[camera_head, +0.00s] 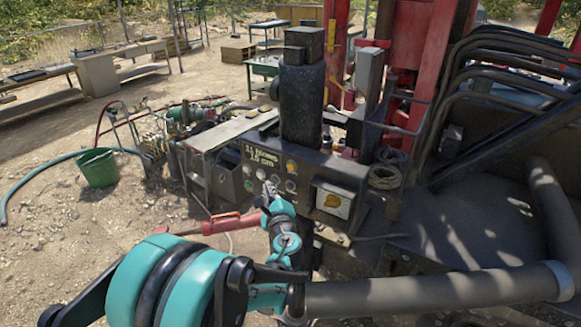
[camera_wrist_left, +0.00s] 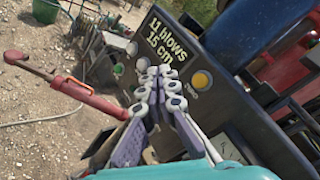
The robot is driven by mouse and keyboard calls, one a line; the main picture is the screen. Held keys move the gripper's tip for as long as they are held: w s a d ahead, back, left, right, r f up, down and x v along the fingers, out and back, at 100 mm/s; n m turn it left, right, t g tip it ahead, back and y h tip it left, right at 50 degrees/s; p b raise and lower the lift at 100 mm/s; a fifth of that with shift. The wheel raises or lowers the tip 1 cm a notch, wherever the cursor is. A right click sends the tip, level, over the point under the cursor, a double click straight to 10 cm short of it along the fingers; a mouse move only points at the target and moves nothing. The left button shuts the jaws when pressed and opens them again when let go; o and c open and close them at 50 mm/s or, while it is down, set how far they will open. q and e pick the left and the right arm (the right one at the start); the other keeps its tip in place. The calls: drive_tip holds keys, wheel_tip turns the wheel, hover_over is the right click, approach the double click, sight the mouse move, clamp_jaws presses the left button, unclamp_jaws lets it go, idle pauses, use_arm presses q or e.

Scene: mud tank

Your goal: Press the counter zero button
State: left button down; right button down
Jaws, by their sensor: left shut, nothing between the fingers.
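A dark control panel (camera_head: 308,190) stands on the machine; its display (camera_head: 260,156) reads "11 blows" and "15 cm", also legible in the left wrist view (camera_wrist_left: 170,38). A yellow round button (camera_head: 292,165) sits right of the display; it shows larger in the left wrist view (camera_wrist_left: 201,80). A green button (camera_wrist_left: 118,70) and a pale one (camera_wrist_left: 131,48) are on the panel's left part. Contact cannot be told.
A red cylinder with a handle (camera_head: 215,226) lies left of my left arm. A black post (camera_head: 303,100) rises behind the panel, with red mast columns (camera_head: 420,60) beyond. A green bucket (camera_head: 97,167) and hoses lie on the gravel at left. Thick dark pipes fill the right side.

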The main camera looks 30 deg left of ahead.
sight(291, 166)
use_arm(q)
drive_tip(key=w, duration=0.8)
drive_tip(key=shift+w+d, duration=0.35)
drive_tip(key=shift+w, duration=0.05)
idle(1.1)
drive_tip(key=shift+w+b, duration=0.3)
drive_tip(key=shift+w, duration=0.15)
drive_tip(key=shift+w, duration=0.55)
idle(0.9)
drive_tip(key=shift+s, duration=0.1)
drive_tip(key=shift+s+b, duration=0.35)
drive_tip(key=shift+s, duration=0.55)
